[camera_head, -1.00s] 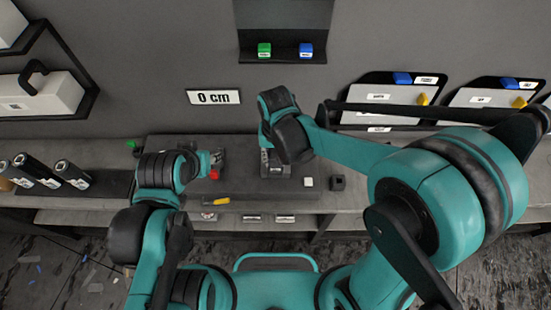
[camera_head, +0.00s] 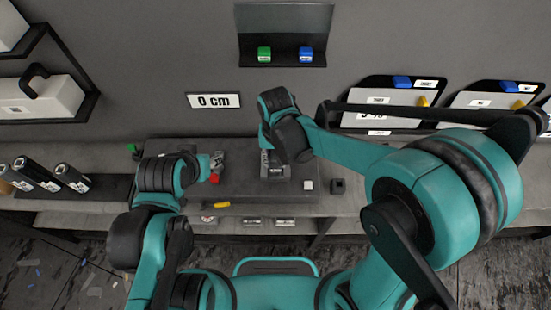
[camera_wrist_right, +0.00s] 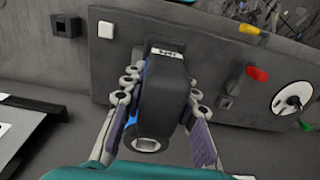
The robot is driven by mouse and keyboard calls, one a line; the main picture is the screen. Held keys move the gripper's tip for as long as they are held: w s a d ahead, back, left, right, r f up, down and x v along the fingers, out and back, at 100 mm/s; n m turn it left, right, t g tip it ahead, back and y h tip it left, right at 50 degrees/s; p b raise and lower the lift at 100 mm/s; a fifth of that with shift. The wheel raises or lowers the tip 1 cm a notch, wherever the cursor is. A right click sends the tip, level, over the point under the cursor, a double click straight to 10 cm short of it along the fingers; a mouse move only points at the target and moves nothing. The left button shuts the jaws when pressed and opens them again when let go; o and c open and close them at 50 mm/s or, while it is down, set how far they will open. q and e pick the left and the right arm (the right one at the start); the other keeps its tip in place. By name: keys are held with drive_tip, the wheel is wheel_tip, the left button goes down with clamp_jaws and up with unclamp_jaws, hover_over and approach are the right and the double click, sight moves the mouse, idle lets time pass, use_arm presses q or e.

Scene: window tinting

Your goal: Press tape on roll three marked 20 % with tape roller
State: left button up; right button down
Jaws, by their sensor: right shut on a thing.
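My right gripper (camera_wrist_right: 160,120) is shut on a dark, blocky tool (camera_wrist_right: 172,75) with a blue edge and a small label at its far end. I cannot tell whether it is the tape roller. In the head view, my right gripper (camera_head: 275,165) is over the middle of the bench, partly hidden by its wrist. My left gripper (camera_head: 208,168) is beside a small red and grey thing (camera_head: 217,160); its fingers are not clear. Several dark rolls with white labels (camera_head: 38,174) lie tilted at the far left; their markings are too small to read.
The grey bench (camera_head: 230,150) also holds a white cube (camera_head: 308,185) and a small black block (camera_head: 338,186). A yellow-handled tool (camera_head: 217,205) lies near the front edge. Green (camera_head: 264,54) and blue (camera_head: 306,54) pieces sit on a wall shelf.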

drive_tip(key=shift+s, duration=2.95)
